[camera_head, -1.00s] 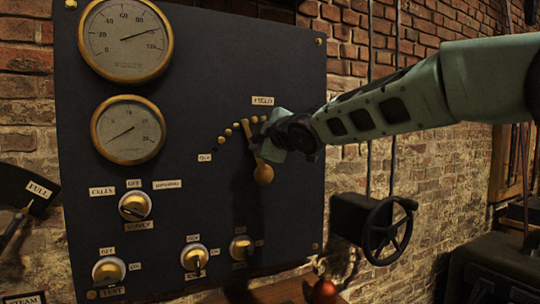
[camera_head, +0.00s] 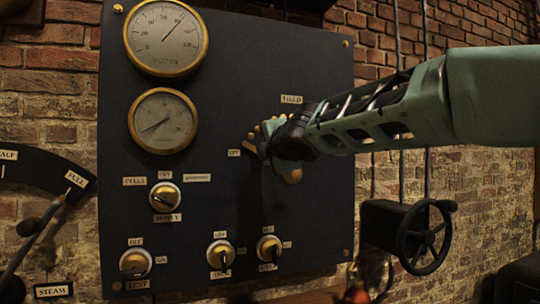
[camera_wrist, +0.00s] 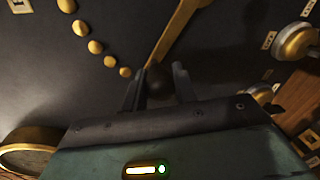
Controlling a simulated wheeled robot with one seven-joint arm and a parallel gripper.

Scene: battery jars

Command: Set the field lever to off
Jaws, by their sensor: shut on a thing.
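The field lever is a brass arm with a dark knob. In the wrist view the brass arm (camera_wrist: 178,32) runs up from the knob (camera_wrist: 160,82), which sits between my two fingers. My gripper (camera_wrist: 157,88) is shut on the knob. In the head view my gripper (camera_head: 262,142) covers most of the lever; its round brass pivot end (camera_head: 293,176) shows below. The small OFF label (camera_head: 234,152) is just left of my gripper. The FIELD label (camera_head: 291,99) is above. Several brass contact studs (camera_wrist: 95,46) curve toward my left finger in the wrist view.
The dark panel (camera_head: 320,70) carries an upper dial (camera_head: 165,38), a lower dial (camera_head: 163,120) and several rotary knobs below. A black handwheel (camera_head: 425,237) sits to the right. A large lever on a scale (camera_head: 40,225) stands at the left.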

